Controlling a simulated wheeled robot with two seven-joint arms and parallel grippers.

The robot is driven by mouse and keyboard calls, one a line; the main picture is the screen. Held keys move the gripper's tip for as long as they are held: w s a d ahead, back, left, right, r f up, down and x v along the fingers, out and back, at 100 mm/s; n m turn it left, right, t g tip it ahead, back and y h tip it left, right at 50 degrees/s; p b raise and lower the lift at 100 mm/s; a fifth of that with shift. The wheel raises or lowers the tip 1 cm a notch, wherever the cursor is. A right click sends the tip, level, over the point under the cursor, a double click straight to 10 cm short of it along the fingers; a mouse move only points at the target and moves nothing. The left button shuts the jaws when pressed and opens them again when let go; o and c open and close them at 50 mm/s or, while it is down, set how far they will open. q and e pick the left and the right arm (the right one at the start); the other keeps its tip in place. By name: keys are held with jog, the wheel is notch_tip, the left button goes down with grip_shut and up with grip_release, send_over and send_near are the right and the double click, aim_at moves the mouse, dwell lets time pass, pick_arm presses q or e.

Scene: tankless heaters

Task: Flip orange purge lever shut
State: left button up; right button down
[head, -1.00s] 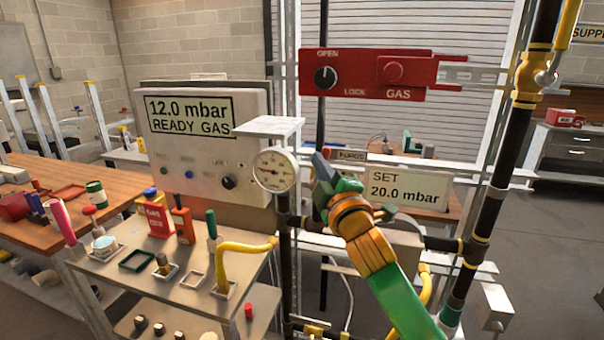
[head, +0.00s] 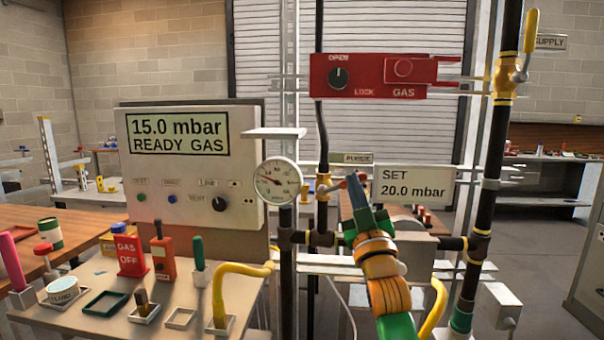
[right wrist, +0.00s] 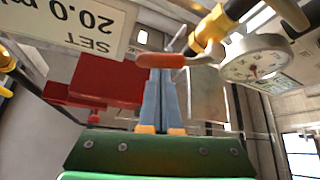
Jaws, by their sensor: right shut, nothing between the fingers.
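The purge lever's orange handle (right wrist: 163,61) lies across the tips of my right gripper in the right wrist view, and its metal stem runs to a brass valve (right wrist: 208,32). In the head view the lever (head: 335,187) shows just left of the fingertips, sticking out sideways from the brass valve (head: 323,186) under the purge sign (head: 357,158). My right gripper (head: 353,183) is shut and empty, its blue fingers (right wrist: 165,98) pressed together. I cannot tell whether they touch the handle. My left gripper is not in view.
The pressure gauge (head: 278,181) stands close left of the valve. The set-pressure sign (head: 413,187) is close right, and the red gas panel (head: 385,76) is above. The display box (head: 190,170) reads 15.0 mbar. A cluttered bench (head: 95,325) is lower left.

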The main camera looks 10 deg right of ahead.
jog(key=shift+s+d+f, duration=0.1)
jog(key=shift+d+f, duration=0.4)
jog(key=shift+f, duration=0.2)
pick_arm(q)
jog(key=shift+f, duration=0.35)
pick_arm(e)
jog(key=shift+f, duration=0.3)
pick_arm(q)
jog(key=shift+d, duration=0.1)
pick_arm(e)
jog(key=shift+f, duration=0.15)
pick_arm(q)
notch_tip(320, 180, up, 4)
jog(key=p, duration=0.4)
pick_arm(e)
notch_tip(320, 180, up, 4)
jog(key=shift+r, duration=0.1)
pick_arm(q)
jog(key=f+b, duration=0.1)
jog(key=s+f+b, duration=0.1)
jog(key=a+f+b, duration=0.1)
jog(key=b, duration=0.1)
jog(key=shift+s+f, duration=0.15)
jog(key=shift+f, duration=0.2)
pick_arm(e)
jog(key=a+v, duration=0.2)
jog(key=v, duration=0.9)
jog(key=shift+d, duration=0.1)
